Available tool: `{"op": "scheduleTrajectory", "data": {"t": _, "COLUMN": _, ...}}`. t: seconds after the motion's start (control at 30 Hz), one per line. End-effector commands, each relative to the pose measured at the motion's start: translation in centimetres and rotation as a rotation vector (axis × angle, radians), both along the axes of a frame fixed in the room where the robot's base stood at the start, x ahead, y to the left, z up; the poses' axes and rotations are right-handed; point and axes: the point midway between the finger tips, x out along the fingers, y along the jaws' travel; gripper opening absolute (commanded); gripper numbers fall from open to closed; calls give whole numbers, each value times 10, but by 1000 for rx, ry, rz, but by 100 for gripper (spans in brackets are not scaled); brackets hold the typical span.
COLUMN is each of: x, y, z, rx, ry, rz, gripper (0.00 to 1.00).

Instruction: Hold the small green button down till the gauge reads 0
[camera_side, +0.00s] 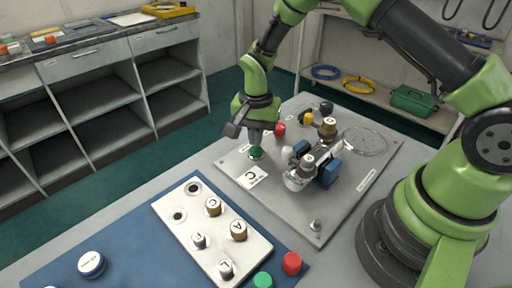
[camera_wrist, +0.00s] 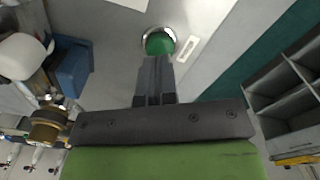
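The small green button (camera_side: 256,153) sits in a pale ring on the grey panel (camera_side: 232,165), behind a white card with a dark mark. In the wrist view the green button (camera_wrist: 159,43) lies just past my fingertips. My gripper (camera_side: 255,140) points down directly over the button; its fingers look shut together and hold nothing. In the wrist view my gripper (camera_wrist: 157,60) overlaps the button's near edge. I cannot tell whether the tips touch it or whether it is pressed. A round silver-rimmed part (camera_side: 295,182), perhaps the gauge, stands on the panel; no reading is legible.
Brass-and-white knobs (camera_side: 308,163), a blue block (camera_side: 327,172) and a red knob (camera_side: 280,130) stand near the button. A white strip (camera_side: 212,230) with lettered knobs lies on a blue mat in front. A coiled clear hose (camera_side: 365,141) lies at the panel's right.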

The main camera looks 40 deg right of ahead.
Motion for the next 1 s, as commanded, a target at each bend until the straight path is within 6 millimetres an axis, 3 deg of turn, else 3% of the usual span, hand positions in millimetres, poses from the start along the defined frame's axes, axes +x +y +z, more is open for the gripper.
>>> {"op": "scheduleTrajectory", "data": {"t": 1.0, "x": 0, "y": 0, "z": -21, "rx": 0, "ry": 0, "rz": 0, "gripper": 0}}
